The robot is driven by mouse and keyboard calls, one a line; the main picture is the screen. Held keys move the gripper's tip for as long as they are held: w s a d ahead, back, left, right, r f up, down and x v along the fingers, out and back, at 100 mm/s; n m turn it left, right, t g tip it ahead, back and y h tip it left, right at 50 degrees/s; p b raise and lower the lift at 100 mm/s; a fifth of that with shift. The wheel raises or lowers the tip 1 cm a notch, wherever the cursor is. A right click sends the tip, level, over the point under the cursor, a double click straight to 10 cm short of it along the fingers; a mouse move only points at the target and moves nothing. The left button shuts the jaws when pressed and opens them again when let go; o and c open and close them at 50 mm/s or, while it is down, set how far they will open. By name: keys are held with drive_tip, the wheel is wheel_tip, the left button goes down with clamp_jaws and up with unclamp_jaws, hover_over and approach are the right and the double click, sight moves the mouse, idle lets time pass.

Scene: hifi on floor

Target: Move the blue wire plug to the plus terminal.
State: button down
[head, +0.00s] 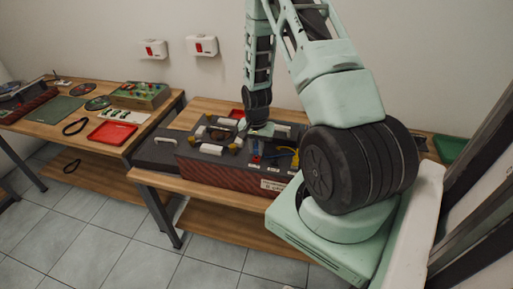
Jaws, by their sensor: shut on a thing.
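A dark red box with a grey top (215,171) stands on the middle wooden bench and carries terminals, wires and white cylinders. My gripper (257,138) points down over the right part of that top. A small blue piece (255,157), seemingly the blue wire plug, shows right under the fingertips, and my gripper appears shut on it. The plug's lower end and its fit in a terminal are too small to tell. A yellow wire (283,151) curves just to the right. The plus marking cannot be read at this size.
A dark grey case (157,151) lies to the left of the box. The left bench holds a red tray (112,133), a green mat (56,108) and a green-topped box (141,95). A green tray (449,148) is partly hidden at the right. Tiled floor is clear in front.

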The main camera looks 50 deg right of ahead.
drive_tip(key=shift+f+b, duration=0.75)
drive_tip(key=shift+f, duration=0.15)
idle(2.5)
drive_tip(key=c, duration=1.2)
unclamp_jaws()
drive_tip(key=shift+c, duration=0.2)
wheel_tip(320, 180, up, 22)
drive_tip(key=shift+r+p, duration=0.25)
drive_tip(key=shift+p, duration=0.05)
idle(0.4)
